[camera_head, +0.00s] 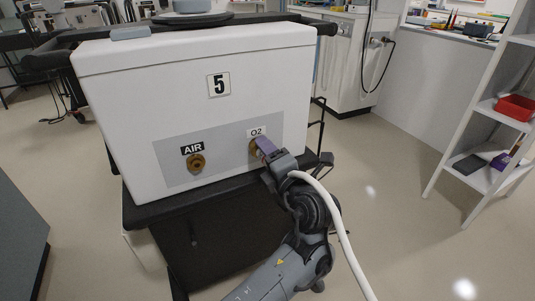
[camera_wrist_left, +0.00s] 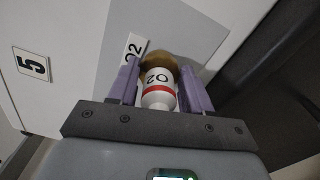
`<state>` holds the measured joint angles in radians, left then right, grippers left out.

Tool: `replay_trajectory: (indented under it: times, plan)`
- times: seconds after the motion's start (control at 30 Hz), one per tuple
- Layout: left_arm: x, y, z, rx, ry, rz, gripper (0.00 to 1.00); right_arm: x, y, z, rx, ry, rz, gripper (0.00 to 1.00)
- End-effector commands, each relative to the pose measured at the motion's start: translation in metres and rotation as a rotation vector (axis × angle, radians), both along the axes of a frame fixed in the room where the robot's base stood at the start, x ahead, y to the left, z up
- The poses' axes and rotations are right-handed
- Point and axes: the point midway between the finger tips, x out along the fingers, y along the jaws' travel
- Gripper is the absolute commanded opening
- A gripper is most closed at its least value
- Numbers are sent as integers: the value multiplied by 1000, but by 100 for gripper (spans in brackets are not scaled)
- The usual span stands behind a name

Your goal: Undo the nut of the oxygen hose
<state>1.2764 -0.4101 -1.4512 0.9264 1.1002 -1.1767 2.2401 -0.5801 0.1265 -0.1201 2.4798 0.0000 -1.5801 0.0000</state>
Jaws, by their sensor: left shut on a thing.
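The white ventilator (camera_head: 150,95) marked 5 has a grey panel (camera_head: 222,150) with two brass ports, AIR (camera_head: 196,163) and O2. My left gripper (camera_head: 264,147) is at the O2 port, below its O2 label (camera_head: 256,132). In the left wrist view its purple fingers lie on both sides of the brass nut (camera_wrist_left: 157,60), shut on it. The hose end (camera_wrist_left: 158,92), white with a red band and an O2 mark, sits between the fingers, in line with the nut. The white oxygen hose (camera_head: 340,228) curves down to the right. My right gripper is not in view.
The ventilator stands on a dark cart (camera_head: 160,208) with a black rail (camera_head: 50,58) behind. A white shelf (camera_head: 480,120) with a red bin (camera_head: 516,108) stands at the right. A grey cabinet (camera_head: 18,215) is at the left. The floor between the cart and the shelf is clear.

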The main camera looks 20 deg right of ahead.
Motion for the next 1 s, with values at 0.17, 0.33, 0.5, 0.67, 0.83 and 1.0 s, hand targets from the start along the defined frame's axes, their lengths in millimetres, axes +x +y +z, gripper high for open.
replay_trajectory:
  times: [0.17,0.33,0.5,0.67,0.83,1.0]
  plan:
    - [0,0,1,-23,-3,0,19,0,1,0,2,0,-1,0]
    - [0,0,1,-27,-3,1,19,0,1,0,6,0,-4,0]
    - [0,1,0,-27,-2,1,19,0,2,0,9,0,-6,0]
    - [0,1,0,-26,-2,1,69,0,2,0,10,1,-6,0]
    - [0,0,0,-25,-2,1,76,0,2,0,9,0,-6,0]
    - [0,0,0,-24,-2,0,76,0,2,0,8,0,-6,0]
